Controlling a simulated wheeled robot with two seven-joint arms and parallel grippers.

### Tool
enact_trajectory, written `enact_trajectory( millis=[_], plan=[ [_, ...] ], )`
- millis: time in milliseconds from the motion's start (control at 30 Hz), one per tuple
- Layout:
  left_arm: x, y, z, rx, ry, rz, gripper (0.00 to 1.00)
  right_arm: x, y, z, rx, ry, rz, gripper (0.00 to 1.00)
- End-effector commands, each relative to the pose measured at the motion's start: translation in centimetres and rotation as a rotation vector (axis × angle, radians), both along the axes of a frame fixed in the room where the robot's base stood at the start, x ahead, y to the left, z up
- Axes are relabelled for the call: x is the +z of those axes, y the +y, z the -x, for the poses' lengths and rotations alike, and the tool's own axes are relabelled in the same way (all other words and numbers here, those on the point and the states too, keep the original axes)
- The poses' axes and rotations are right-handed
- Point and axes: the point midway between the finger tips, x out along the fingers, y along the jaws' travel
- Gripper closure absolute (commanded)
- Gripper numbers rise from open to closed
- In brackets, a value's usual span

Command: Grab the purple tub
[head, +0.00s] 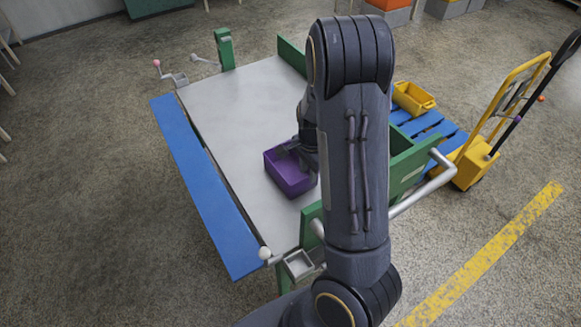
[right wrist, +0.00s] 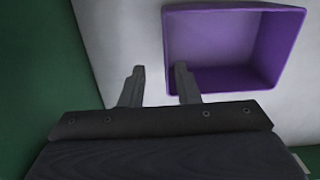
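The purple tub (head: 288,178) is an open, empty rectangular container on the grey table top (head: 235,105). My right gripper (head: 293,149) is at the tub's far right part in the head view, partly hidden by my right arm. In the right wrist view the tub (right wrist: 235,48) fills the upper right. My left gripper is not in view.
Green boards (head: 292,55) stand along the table's right side. A blue board (head: 205,185) runs along its left edge. A yellow bin (head: 413,98) on a blue pallet (head: 432,124) and a yellow hand truck (head: 478,163) stand to the right. The table's left part is clear.

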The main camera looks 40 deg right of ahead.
Motion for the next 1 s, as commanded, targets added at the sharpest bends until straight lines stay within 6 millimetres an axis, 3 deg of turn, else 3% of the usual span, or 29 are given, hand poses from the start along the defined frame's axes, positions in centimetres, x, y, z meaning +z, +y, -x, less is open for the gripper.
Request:
enact_trajectory(
  millis=[600,900,1000],
  plan=[
    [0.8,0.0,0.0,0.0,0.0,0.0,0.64,-7.4,0.2,-0.8,-0.018,0.013,0.014,0.71],
    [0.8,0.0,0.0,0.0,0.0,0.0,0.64,-8.1,0.2,-0.8,-0.017,0.01,0.013,0.71],
    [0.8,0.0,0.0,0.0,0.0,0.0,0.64,-8.1,0.2,-0.8,-0.017,0.01,0.013,0.81]
  ],
)
